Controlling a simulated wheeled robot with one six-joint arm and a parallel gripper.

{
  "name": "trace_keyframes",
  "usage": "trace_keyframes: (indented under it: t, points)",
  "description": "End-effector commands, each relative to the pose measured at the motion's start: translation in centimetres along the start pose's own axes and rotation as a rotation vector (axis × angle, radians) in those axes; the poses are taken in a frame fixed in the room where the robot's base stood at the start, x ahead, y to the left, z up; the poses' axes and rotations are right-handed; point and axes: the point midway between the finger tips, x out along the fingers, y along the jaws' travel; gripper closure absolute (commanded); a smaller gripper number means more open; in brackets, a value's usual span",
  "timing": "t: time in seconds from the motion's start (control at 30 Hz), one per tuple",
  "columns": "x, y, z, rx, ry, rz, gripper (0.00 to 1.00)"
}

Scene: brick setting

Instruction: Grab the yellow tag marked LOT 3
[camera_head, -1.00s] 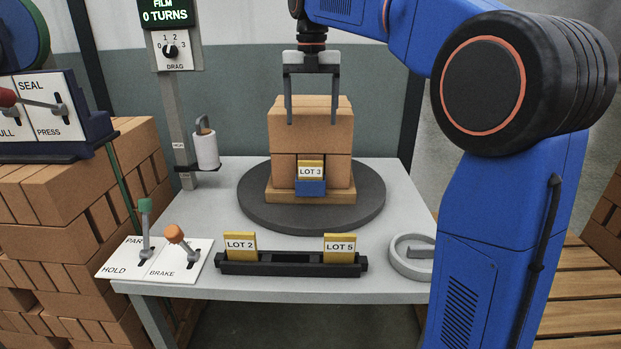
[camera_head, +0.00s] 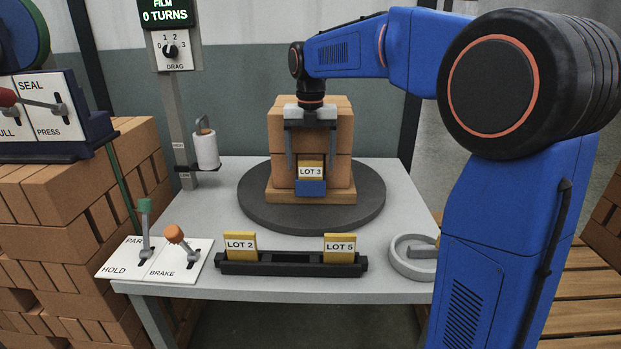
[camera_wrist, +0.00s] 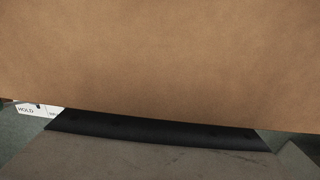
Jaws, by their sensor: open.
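The yellow tag marked LOT 3 (camera_head: 311,168) stands upright in a blue holder (camera_head: 311,188) at the front of the brick stack (camera_head: 340,140). The stack sits on a wooden base (camera_head: 340,197) on the dark round turntable (camera_head: 262,205). My gripper (camera_head: 311,166) is open and points down. Its two fingers show in front of the upper stack, to the left and right above the tag. I see nothing between them. In the wrist view a brown brick face (camera_wrist: 160,60) fills most of the picture, and neither tag nor fingers show there.
A black rack (camera_head: 290,268) at the table's front holds yellow tags LOT 2 (camera_head: 240,245) and LOT 5 (camera_head: 340,248). Two levers (camera_head: 146,228) stand at the left front. A film roll (camera_head: 206,150) is at the left, a grey ring (camera_head: 405,262) at the right.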

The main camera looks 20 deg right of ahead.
Motion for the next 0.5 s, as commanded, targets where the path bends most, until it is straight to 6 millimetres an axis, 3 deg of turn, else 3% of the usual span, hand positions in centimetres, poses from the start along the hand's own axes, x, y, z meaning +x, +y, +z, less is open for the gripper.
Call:
trace_keyframes:
  t: [0.13, 0.37, 0.5]
  points:
    - [1.14, -0.02, -0.02, 0.000, 0.001, 0.000, 0.23]
    - [1.26, 0.00, 0.01, 0.000, 0.000, 0.000, 0.23]
    - [1.24, 0.00, 0.01, 0.000, -0.001, 0.000, 0.52]
